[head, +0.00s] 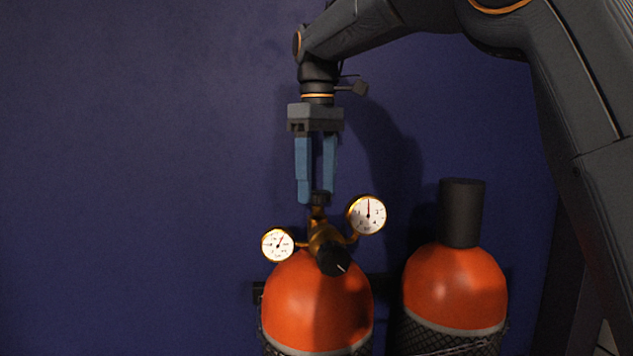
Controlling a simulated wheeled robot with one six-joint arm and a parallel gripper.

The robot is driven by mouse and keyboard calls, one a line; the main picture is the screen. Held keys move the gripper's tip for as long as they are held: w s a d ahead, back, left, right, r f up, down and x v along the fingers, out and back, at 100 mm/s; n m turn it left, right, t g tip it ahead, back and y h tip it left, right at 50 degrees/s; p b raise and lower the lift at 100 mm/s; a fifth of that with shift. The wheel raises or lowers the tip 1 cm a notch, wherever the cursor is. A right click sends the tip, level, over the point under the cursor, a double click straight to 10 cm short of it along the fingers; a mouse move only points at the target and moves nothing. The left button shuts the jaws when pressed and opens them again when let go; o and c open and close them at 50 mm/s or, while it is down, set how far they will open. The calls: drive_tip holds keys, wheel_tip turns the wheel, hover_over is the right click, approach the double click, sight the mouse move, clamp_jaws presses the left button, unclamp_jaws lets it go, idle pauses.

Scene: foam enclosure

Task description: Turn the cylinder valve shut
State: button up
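The left orange cylinder (315,300) stands upright with a brass valve and regulator body (322,232) on top. A small black knob (321,198) sits at the top of the brass stem. My gripper (317,195) points straight down over it, with its two blue fingers on either side of the knob. The knob seems to touch or nearly touch the fingertips; whether they press on it I cannot tell. A larger black regulator knob (333,259) with a pale line faces forward, below the gripper. The far side of the valve is hidden.
A small gauge (278,245) sticks out left of the valve and a larger gauge (367,214) right, close below the fingers. A second orange cylinder (455,285) with a black cap (462,212) stands at right. A dark blue wall (130,180) is behind; the left side is clear.

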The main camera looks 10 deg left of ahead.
drive_tip(key=c, duration=1)
drive_tip(key=shift+c, duration=0.2)
drive_tip(key=shift+m, duration=0.3)
drive_tip(key=m, duration=0.4)
drive_tip(key=shift+m, duration=0.3)
drive_tip(key=m, duration=1)
drive_tip(key=shift+m, duration=0.4)
drive_tip(key=m, duration=0.6)
drive_tip(key=shift+m, duration=0.3)
